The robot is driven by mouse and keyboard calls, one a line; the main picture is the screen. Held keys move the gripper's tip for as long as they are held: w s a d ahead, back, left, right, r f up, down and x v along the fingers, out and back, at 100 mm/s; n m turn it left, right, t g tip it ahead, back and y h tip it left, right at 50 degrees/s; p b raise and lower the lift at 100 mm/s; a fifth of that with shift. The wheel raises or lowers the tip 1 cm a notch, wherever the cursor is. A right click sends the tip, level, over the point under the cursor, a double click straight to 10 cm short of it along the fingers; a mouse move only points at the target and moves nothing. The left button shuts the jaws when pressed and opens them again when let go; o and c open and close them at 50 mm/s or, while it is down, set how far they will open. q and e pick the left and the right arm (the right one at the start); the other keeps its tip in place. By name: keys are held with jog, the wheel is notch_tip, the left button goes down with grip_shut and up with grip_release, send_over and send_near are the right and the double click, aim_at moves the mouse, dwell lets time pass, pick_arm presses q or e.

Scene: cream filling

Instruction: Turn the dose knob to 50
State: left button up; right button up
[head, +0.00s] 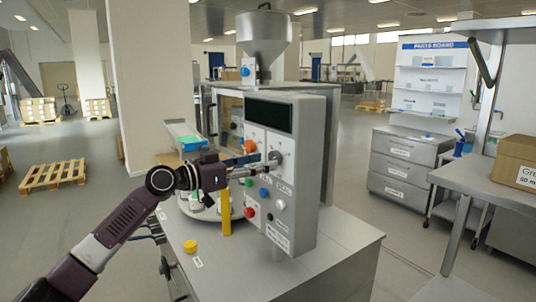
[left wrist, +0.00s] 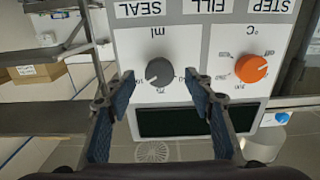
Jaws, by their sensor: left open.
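The dose knob is a dark grey round knob marked ml, in the left wrist view (left wrist: 159,71) and in the head view (head: 275,158) on the machine's grey front panel (head: 307,140). My left gripper (head: 258,171) reaches the panel from the left. In the left wrist view, the left gripper (left wrist: 159,76) is open, with one finger on each side of the knob and a gap on both sides. The scale around the knob is partly legible, but I cannot tell its exact setting. My right gripper is not in view.
An orange °C knob (left wrist: 250,68) is beside the dose knob. A dark display (head: 270,116) is above, and coloured buttons (head: 264,193) are below. A yellow post (head: 226,212) stands below my left forearm. A yellow item (head: 190,246) lies on the machine's metal table (head: 335,262).

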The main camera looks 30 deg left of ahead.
aim_at(273, 155)
pick_arm(q)
jog(key=shift+p+x, duration=0.45)
jog(key=shift+x, duration=0.45)
jog(key=shift+w+d, duration=0.15)
jog(key=shift+w, duration=0.2)
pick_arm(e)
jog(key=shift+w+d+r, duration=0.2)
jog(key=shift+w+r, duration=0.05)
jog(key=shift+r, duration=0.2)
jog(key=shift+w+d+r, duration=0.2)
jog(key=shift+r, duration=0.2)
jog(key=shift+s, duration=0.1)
pick_arm(q)
jog(key=shift+c, duration=1.1)
jog(key=c, duration=0.9)
jog(key=shift+c, duration=0.2)
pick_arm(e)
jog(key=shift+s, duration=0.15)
